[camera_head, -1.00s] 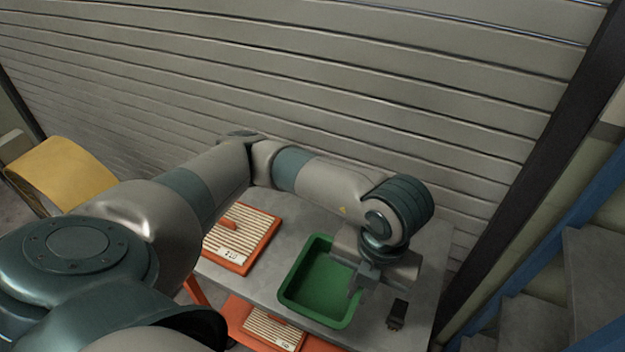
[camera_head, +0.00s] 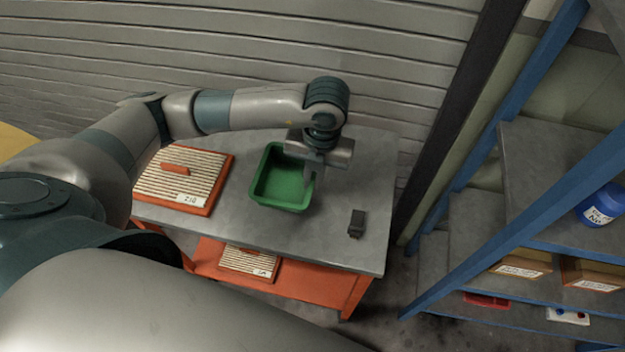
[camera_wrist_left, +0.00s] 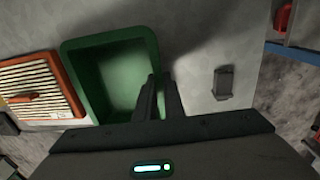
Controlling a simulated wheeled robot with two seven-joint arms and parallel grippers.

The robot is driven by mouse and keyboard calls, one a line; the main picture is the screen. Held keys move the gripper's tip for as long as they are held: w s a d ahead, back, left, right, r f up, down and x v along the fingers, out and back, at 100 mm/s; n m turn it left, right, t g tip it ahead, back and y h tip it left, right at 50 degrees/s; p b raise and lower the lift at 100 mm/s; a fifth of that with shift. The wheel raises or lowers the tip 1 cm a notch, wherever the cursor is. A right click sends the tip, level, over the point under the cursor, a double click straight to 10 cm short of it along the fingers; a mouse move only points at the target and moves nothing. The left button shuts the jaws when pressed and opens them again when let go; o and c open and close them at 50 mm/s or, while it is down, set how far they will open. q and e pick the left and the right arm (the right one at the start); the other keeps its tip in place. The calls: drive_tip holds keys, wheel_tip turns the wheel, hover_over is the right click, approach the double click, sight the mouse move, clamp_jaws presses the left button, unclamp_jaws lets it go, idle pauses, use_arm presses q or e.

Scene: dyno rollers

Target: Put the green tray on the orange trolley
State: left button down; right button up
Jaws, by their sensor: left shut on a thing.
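The green tray (camera_head: 285,180) is an open, deep rectangular bin, upright, at the middle of a grey-topped table with an orange frame (camera_head: 320,285); this is the only orange-framed furniture in view. My left gripper (camera_head: 311,178) points down at the tray's right side and is shut on its right wall. In the left wrist view the fingers (camera_wrist_left: 158,90) lie over the right edge of the tray (camera_wrist_left: 125,75). I cannot tell whether the tray rests on the top or hangs just above it. My right gripper is not in view.
An orange-framed slatted panel (camera_head: 185,175) lies left of the tray, and another (camera_head: 250,262) on the lower shelf. A small dark block (camera_head: 356,222) stands right of the tray. Blue shelving (camera_head: 480,240) stands at the right, and a grey shutter wall (camera_head: 250,50) behind.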

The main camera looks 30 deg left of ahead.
use_arm(q)
drive_tip(key=shift+w+a+f, duration=0.35)
drive_tip(key=shift+w, duration=0.15)
drive_tip(key=shift+f+p, duration=0.55)
wheel_tip(320, 180, down, 3)
drive_tip(key=shift+r+p, duration=0.15)
drive_tip(key=shift+p, duration=0.45)
drive_tip(key=shift+f, duration=0.2)
drive_tip(key=shift+f+b, duration=0.1)
drive_tip(key=shift+b, duration=0.2)
drive_tip(key=c, duration=1.8)
unclamp_jaws()
drive_tip(key=shift+c, duration=0.2)
